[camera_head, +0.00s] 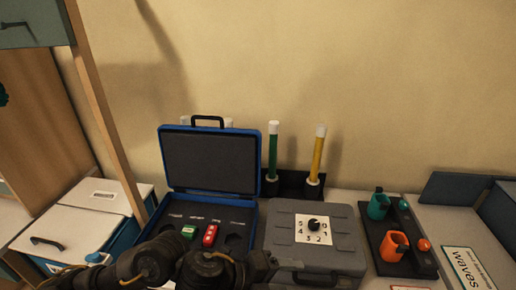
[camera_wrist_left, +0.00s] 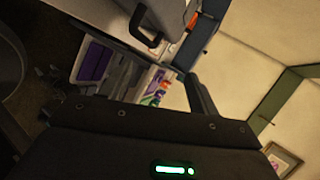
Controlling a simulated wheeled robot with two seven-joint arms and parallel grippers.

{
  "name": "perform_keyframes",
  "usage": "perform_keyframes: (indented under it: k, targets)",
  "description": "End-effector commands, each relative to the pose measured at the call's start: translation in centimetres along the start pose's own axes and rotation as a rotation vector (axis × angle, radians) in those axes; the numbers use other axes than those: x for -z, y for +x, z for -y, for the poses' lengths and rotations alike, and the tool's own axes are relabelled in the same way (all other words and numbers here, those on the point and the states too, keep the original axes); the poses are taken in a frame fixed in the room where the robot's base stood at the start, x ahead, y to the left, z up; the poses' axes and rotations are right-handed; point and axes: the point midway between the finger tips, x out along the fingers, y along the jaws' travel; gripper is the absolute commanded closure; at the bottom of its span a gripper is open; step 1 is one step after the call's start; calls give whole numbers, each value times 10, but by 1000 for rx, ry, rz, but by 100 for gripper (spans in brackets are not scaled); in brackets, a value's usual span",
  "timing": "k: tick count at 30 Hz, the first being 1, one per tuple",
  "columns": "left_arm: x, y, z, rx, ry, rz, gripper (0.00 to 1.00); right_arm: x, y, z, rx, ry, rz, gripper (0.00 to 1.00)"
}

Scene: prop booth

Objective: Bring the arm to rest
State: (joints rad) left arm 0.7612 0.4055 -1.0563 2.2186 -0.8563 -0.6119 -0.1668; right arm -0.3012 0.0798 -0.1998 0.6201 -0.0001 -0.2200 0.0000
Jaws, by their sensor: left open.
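My dark jointed arm (camera_head: 165,262) with yellow cable shows at the bottom of the head view, in front of the blue case; its gripper cannot be made out there. In the left wrist view my left gripper (camera_wrist_left: 200,95) shows as a dark body with a green light and one dark finger reaching up. It is open, and nothing shows held in it. The wrist view is steeply tilted. My right gripper is in neither view.
An open blue case (camera_head: 165,203) holds a green and a red item. A grey case with a dial (camera_head: 345,262) stands right of it. Green (camera_head: 273,150) and yellow (camera_head: 318,155) tubes stand behind. A black tray (camera_head: 422,262) holds teal and orange pieces. A white-lidded box (camera_head: 70,232) stands left.

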Motion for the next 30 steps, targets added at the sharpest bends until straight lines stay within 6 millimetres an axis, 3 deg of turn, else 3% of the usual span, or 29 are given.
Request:
perform_keyframes:
  k: [4,7,11,14,15,18,21,30]
  targets:
    - [-12,-7,11,192,-400,158,39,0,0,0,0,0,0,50]
    - [-35,-25,-7,272,-695,298,39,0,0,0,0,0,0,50]
    - [-60,-58,-65,317,-1097,508,39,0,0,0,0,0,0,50]
    - [-65,-90,-130,307,-1402,687,39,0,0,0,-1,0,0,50]
    - [-62,-103,-156,294,-1506,754,39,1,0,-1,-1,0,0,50]
    - [-49,-130,-206,261,-1704,890,39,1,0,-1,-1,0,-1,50]
    - [-32,-151,-245,227,-1852,997,39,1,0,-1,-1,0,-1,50]
    - [29,-207,-325,123,-2171,1260,39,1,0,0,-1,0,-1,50]
